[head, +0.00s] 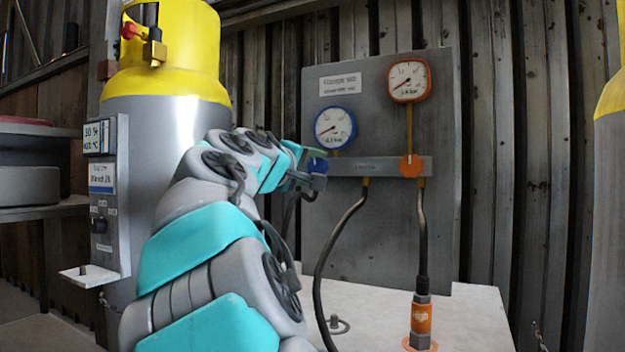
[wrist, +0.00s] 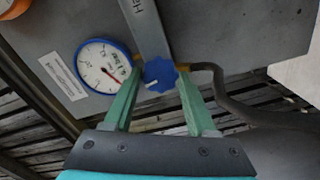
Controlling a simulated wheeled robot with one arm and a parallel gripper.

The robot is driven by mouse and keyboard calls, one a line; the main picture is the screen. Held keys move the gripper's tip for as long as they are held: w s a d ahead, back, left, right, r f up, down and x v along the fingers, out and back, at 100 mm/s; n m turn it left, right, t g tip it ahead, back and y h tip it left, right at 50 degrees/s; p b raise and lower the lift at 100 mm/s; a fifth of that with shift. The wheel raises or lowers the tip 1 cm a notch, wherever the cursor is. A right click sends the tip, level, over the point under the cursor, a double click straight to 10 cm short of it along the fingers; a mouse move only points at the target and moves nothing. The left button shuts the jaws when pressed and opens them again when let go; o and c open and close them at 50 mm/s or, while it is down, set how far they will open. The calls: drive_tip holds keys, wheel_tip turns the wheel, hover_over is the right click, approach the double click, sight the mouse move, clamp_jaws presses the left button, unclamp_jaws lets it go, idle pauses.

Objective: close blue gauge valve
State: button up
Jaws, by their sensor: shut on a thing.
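The blue gauge valve knob (wrist: 160,74) sits at the end of the grey manifold bar (wrist: 150,28), below the blue-rimmed gauge (wrist: 102,66). In the head view the knob (head: 318,165) is partly hidden by my gripper and the blue gauge (head: 335,128) shows above it. My gripper (wrist: 161,78) has its two green fingers on either side of the knob, shut on it. In the head view my gripper (head: 312,172) reaches the left end of the manifold.
An orange-rimmed gauge (head: 409,77) and an orange knob (head: 411,166) are on the right of the same panel (head: 330,240). A black hose (head: 335,240) hangs below the manifold. A yellow-topped grey cylinder (head: 165,130) stands to the left, close to my arm.

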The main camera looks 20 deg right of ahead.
drive_tip(key=shift+m+b, duration=0.65)
drive_tip(key=shift+m, duration=0.35)
drive_tip(key=o, duration=1.4)
drive_tip(key=v, duration=0.7)
drive_tip(key=shift+s+a, duration=0.25)
drive_tip(key=shift+a, duration=0.1)
